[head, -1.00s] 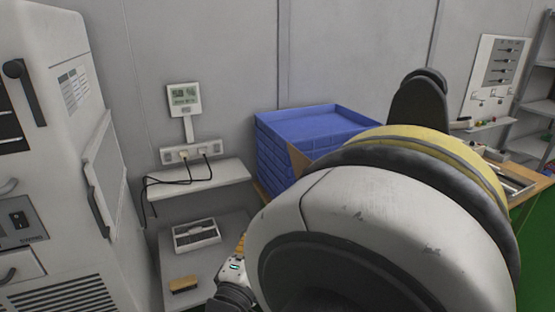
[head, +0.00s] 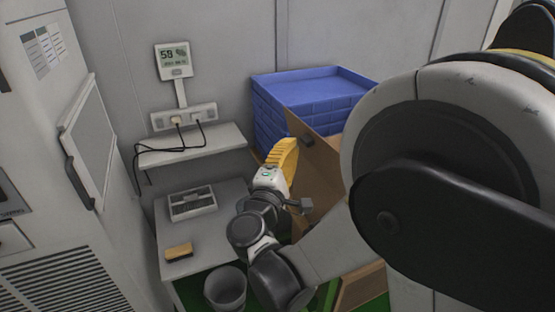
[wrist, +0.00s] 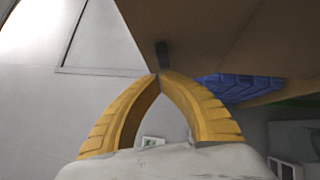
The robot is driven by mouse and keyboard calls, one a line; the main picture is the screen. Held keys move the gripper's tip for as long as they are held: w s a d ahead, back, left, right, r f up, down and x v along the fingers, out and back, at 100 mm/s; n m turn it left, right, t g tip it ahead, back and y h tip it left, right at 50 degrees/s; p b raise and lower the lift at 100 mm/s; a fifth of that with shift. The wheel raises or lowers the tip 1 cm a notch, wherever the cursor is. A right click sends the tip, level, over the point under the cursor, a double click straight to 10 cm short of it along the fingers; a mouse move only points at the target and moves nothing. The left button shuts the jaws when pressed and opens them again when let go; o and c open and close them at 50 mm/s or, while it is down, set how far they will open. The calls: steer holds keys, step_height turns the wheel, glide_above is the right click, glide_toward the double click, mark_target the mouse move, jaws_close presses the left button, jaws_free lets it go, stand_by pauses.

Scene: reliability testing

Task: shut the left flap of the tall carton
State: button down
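The tall brown carton (head: 318,188) stands right of the grey table, partly hidden behind my arm. Its left flap (head: 300,126) is raised, with a small dark tab (head: 308,141) on it. In the wrist view the flap (wrist: 215,32) fills the top and the tab (wrist: 162,54) hangs just above my fingertips. My gripper (head: 288,146) is beside the flap, on its left. In the wrist view the yellow fingertips of my gripper (wrist: 160,77) meet, with nothing seen between them. I cannot tell whether they touch the flap.
Blue stacked trays (head: 300,85) stand behind the carton. A wall shelf (head: 195,145) with cables and a socket strip is at the left. Below it, the grey table (head: 215,225) holds a small box (head: 192,204) and a brush (head: 178,252). A bin (head: 225,290) stands in front.

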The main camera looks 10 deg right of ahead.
steer(key=shift+w+d+r, duration=0.1)
steer(key=shift+w+d, duration=0.1)
steer(key=shift+d, duration=0.3)
steer(key=shift+w+d+r+m+p, duration=0.1)
steer(key=shift+d+r+m+p, duration=0.25)
steer(key=shift+p, duration=0.2)
